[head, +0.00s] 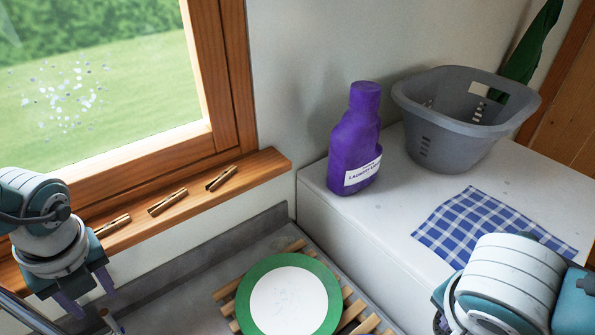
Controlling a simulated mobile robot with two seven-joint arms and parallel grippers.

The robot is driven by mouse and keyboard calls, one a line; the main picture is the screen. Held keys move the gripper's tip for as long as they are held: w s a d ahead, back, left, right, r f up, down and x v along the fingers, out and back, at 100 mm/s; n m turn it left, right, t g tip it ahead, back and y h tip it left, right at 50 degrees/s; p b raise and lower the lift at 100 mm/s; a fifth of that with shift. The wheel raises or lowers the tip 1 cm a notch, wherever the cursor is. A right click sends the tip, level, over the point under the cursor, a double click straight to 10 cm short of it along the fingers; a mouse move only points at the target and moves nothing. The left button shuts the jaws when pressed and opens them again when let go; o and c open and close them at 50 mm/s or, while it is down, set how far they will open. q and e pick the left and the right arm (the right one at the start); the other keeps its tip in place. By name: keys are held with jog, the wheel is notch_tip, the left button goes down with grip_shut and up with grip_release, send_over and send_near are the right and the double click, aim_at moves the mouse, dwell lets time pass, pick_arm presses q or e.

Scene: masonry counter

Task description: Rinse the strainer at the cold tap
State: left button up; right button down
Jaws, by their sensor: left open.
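I cannot make out the strainer or the cold tap in the head view. My left gripper (88,295) is at the lower left, in front of the wooden window sill. My right arm comes in at the lower right, over the white top. Its wrist hides most of the right gripper, and the fingertips do not show clearly.
A green-rimmed white plate (289,300) lies on a wooden slatted rack (226,291). A purple laundry bottle (357,140) and a grey basket (448,125) stand on the white top (395,205), beside a blue checked cloth (480,226). Several clothes pegs (168,201) lie on the sill (262,169).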

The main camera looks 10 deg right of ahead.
notch_tip(320, 180, up, 4)
jog(key=shift+f+p, duration=0.15)
jog(key=shift+p, duration=1.05)
pick_arm(q)
jog(key=v, duration=0.3)
jog(key=shift+r, duration=0.3)
jog(key=shift+c, duration=0.4)
